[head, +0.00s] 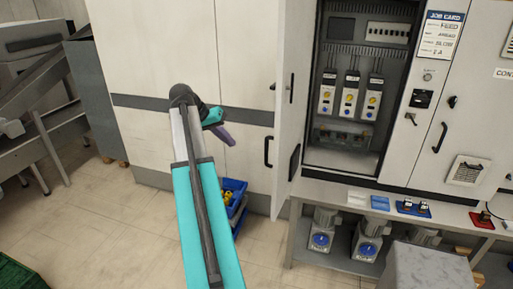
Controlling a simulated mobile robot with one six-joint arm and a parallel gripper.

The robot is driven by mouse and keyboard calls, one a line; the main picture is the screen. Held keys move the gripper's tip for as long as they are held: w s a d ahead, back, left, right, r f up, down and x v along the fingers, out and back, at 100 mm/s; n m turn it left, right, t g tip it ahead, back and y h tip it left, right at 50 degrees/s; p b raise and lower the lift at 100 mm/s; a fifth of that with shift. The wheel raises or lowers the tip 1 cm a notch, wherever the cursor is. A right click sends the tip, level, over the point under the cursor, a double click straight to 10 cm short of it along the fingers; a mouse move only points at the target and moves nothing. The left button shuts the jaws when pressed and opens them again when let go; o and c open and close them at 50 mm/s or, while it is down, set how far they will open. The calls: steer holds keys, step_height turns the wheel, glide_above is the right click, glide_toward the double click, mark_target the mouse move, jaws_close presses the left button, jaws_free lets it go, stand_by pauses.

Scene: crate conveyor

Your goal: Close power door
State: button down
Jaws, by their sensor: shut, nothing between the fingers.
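The power cabinet (345,90) stands open at the right of centre, showing breakers with blue and yellow knobs inside. Its white door (291,120) is swung outward at the cabinet's left side and is seen nearly edge-on. My gripper (227,138) is shut and empty at the end of my turquoise arm. In the picture it is left of the door, with a gap between them; its distance in depth is hard to tell.
A bench (330,190) below the cabinet holds blue and red items, with several motors underneath. Blue bins (233,190) with yellow parts stand on the floor left of the door. A job card (440,35) hangs on the right panel. Tiled floor (110,230) is clear at left.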

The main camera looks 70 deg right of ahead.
steer(key=shift+s+d+r, duration=0.2)
steer(key=shift+s+r, duration=0.15)
steer(key=shift+r, duration=0.2)
steer(key=shift+s+d+r, duration=0.15)
steer(key=shift+s+r, duration=0.15)
steer(key=shift+r, duration=0.2)
steer(key=s+d+f+b, duration=0.4)
steer(key=s+d+f, duration=0.1)
steer(key=s+f, duration=0.3)
steer(key=shift+b, duration=0.4)
